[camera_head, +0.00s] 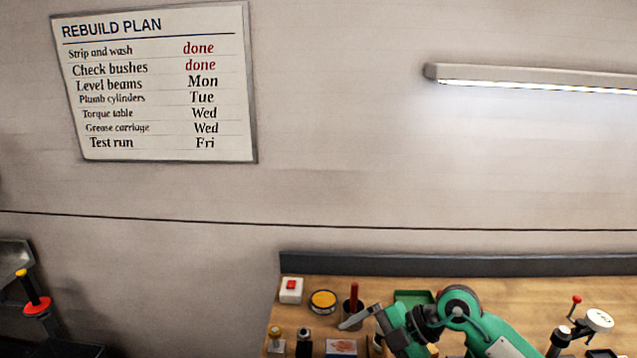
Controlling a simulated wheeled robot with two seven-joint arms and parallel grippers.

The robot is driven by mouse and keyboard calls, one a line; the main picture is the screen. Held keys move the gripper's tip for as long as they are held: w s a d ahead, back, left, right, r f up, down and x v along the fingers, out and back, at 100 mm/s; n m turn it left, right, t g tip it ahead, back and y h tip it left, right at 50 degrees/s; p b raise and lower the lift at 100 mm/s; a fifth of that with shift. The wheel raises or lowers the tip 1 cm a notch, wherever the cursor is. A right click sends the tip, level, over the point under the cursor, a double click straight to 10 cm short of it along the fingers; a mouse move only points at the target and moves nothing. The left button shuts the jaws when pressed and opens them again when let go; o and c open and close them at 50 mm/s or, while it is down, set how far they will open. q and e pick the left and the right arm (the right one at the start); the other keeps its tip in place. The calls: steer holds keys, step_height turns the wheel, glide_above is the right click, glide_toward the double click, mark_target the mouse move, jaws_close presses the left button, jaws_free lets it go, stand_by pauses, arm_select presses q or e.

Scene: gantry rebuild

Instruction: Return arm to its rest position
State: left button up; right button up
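A green arm of mine comes in from the bottom right and bends over the wooden bench. It appears to be my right arm. Its gripper (366,321) points left, with a grey finger reaching towards a dark cup that holds a red-handled tool (353,298). The gap between the fingers is unclear, and I cannot tell whether the gripper touches the cup. My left gripper is not in view.
The wooden bench (530,290) has a dark back ledge (450,264). On it are a white box with a red button (291,289), a yellow tin (322,301), a green tray (414,297) and a white round-headed device (599,320). A red-and-yellow-topped stand (36,306) is at left.

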steer(key=s+a+r+m+t+y, duration=0.1)
steer(key=a+r+m+t+y, duration=0.15)
steer(key=r+y, duration=0.25)
steer(key=s+a+r+m+t+y, duration=0.1)
steer(key=a+r+t+y, duration=0.25)
steer(key=r+y, duration=0.2)
steer(key=w+d+f+m+t+h, duration=0.2)
steer(key=d+f+m+t+h, duration=0.1)
steer(key=d+m+t+h, duration=1.25)
steer(key=s+d+f+m+g+h, duration=0.3)
steer(key=f+m+g+h, duration=0.3)
steer(key=f, duration=0.4)
steer(key=s+d+f+g, duration=0.1)
steer(key=s+f+g, duration=0.6)
steer(key=s, duration=0.4)
steer(key=s+f+g, duration=0.5)
steer(key=s+f, duration=0.3)
steer(key=s, duration=0.4)
step_height(320, 180, down, 37)
steer(key=g+b, duration=0.2)
steer(key=b, duration=0.3)
steer(key=s+d+f+b, duration=0.2)
steer(key=s+f, duration=0.7)
steer(key=f, duration=0.3)
steer(key=s+d+f+b, duration=0.1)
steer(key=s+f+b, duration=0.2)
steer(key=s+f, duration=0.7)
steer(key=shift+s+d+f+n+g+y, duration=0.3)
steer(key=shift+d+f+g, duration=0.15)
steer(key=shift+f, duration=0.5)
